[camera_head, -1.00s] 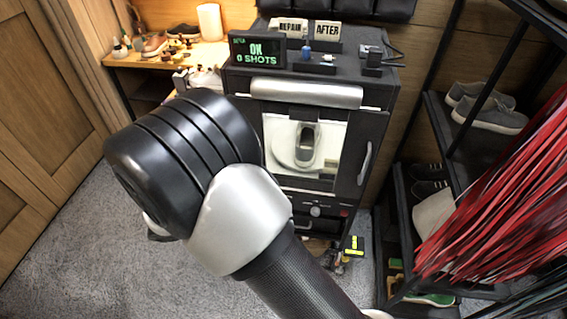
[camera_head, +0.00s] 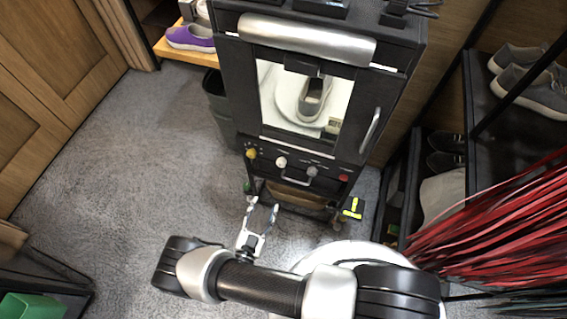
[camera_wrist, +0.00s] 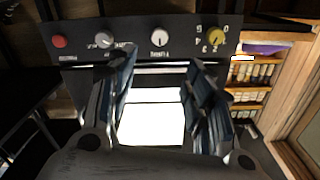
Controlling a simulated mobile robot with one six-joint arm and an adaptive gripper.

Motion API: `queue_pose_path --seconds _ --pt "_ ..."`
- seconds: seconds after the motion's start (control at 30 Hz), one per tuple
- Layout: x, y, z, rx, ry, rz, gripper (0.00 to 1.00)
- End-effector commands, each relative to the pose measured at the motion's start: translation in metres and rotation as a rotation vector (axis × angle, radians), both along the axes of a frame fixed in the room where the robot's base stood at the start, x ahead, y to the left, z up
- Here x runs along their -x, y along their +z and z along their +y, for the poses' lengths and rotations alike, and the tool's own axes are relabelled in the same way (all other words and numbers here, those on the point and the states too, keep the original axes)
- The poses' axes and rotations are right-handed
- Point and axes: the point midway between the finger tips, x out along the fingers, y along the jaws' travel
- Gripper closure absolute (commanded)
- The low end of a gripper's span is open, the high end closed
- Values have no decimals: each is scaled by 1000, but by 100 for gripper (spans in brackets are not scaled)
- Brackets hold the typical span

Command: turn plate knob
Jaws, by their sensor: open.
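The cabinet's front panel carries a yellow knob (camera_head: 251,153), a white knob (camera_head: 281,162), a grey knob (camera_head: 312,171) and a red button (camera_head: 344,178). In the wrist view the panel appears turned round, with the white knob (camera_wrist: 159,38) near the middle and the yellow knob (camera_wrist: 216,37) to its right. The labels are too small to read surely. A grey sneaker (camera_head: 314,97) stands on a round white plate (camera_head: 286,98) behind the cabinet window. My gripper (camera_head: 263,207) is open and empty, below and in front of the panel, apart from the knobs.
The cabinet door has a vertical handle (camera_head: 370,130). A shoe rack (camera_head: 480,150) and red strands (camera_head: 500,220) flank the right. The carpet at left is clear.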

Motion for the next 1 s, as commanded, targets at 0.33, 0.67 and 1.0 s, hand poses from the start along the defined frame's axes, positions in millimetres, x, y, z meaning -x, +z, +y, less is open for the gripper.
queue_pose_path --seconds 0.33,0.67,1.0 --pt "-59 0 -24 -4 -12 0 53" --pt "-125 0 -48 -6 -11 -1 53" --pt "-158 1 -59 -4 -6 0 53"
